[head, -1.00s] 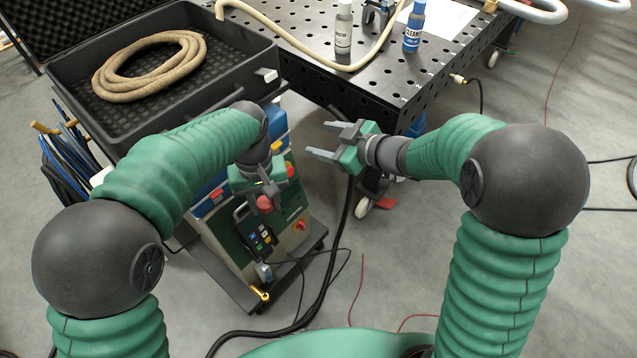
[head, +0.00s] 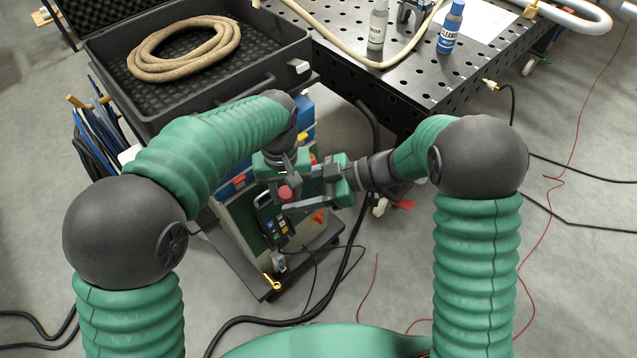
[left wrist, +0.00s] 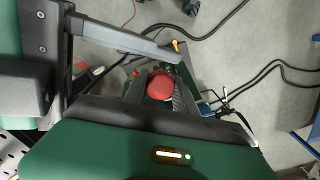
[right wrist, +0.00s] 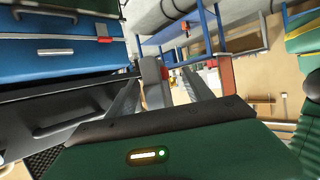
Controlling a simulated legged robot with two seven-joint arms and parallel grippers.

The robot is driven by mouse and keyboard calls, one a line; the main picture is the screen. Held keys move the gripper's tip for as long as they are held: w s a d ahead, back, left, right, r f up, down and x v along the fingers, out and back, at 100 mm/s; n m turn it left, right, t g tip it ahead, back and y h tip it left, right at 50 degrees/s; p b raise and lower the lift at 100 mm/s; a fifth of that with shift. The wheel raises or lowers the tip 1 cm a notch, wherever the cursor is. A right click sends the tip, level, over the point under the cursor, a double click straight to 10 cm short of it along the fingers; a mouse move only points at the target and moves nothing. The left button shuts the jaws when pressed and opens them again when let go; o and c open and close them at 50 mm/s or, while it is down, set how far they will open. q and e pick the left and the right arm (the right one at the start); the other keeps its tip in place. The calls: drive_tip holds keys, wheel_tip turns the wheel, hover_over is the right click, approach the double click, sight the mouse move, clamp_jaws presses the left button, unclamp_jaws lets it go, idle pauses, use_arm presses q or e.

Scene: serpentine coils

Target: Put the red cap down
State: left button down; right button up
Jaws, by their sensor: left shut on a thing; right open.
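The red cap (head: 286,193) is small and round. It is in my left gripper (head: 284,186), which points down in the middle of the head view. In the left wrist view the cap (left wrist: 160,86) sits between the two dark fingers. My right gripper (head: 292,190) is open and comes in from the right, with its fingers pointing left at the level of the cap. One grey finger of it crosses above the cap in the left wrist view. I cannot tell whether it touches the cap. The cap is not clear in the right wrist view.
A wheeled cart with a control panel (head: 275,228) stands below and behind the grippers. A black case (head: 120,112) with a coiled rope (head: 150,70) is at the upper left. The perforated table (head: 400,85) holds bottles and a hose. Cables lie on the floor.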

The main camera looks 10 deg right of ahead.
drive_tip(key=shift+a+f, duration=0.2)
drive_tip(key=shift+a, duration=0.35)
